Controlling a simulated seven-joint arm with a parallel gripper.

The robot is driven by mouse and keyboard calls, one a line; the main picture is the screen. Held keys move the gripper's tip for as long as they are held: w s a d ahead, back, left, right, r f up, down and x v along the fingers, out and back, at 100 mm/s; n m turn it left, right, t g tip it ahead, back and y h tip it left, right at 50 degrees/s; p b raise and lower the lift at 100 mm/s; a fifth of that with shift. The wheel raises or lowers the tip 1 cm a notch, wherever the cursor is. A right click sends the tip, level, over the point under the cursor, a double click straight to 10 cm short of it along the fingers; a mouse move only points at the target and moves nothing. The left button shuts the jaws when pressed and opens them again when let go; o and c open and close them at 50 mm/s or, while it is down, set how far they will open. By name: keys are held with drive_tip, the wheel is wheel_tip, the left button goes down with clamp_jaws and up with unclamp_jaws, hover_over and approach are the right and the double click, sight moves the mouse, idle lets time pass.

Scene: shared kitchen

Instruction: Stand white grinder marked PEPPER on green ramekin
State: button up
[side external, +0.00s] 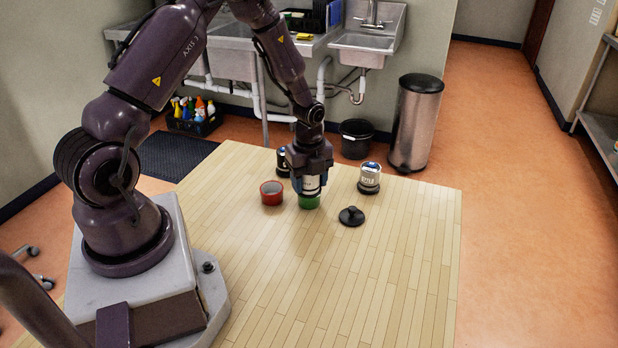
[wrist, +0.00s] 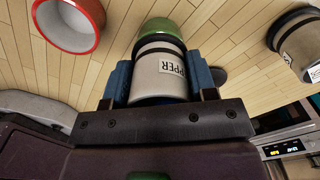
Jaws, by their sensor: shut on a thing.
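The white grinder marked PEPPER (side external: 312,184) is upright between the fingers of my gripper (side external: 311,188). In the wrist view the gripper's blue fingers (wrist: 160,80) are shut on both sides of the grinder (wrist: 155,60), and part of its label reads "PPER". The green ramekin (side external: 309,202) is directly below the grinder on the table. It also shows past the grinder's far end in the wrist view (wrist: 162,28). The grinder's lower end is at the ramekin, but I cannot tell whether it rests on it or is just above it.
A red ramekin (side external: 271,194) stands just left of the green one. A labelled grinder (side external: 369,178) stands to the right, and a dark one (side external: 283,163) stands behind my gripper. A black knobbed lid-like piece (side external: 351,215) lies at front right. The near table (side external: 340,290) is clear.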

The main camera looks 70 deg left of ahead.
drive_tip(key=shift+f, duration=0.1)
drive_tip(key=o, duration=0.9)
drive_tip(key=shift+r, duration=5.45)
